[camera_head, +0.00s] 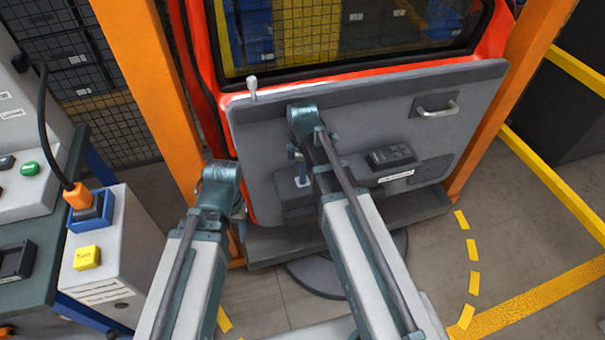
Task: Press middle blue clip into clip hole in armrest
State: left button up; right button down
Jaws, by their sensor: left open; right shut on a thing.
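The grey door panel (420,145) stands upright in the red door frame, with a darker armrest (345,183) along its lower middle. My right gripper (299,160) points down just above the left part of the armrest, partly hidden by its own wrist. It is shut on a small blue clip (302,181), held upright; whether its lower end touches the armrest or sits in a hole cannot be told. The clip hole itself cannot be made out. My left gripper (239,212) is open near the panel's lower left edge, mostly hidden behind its wrist.
A switch block (391,156) sits on the armrest, and a pull handle (437,108) is at the panel's upper right. Orange posts (150,90) flank the door. A bench and a white cabinet (115,260) with a yellow button stand at the left.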

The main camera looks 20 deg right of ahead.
jog(key=c, duration=0.8)
grip_release()
jog(key=shift+r, duration=0.15)
notch_tip(320, 180, up, 14)
jog(key=p, duration=1.4)
jog(key=shift+f, duration=0.25)
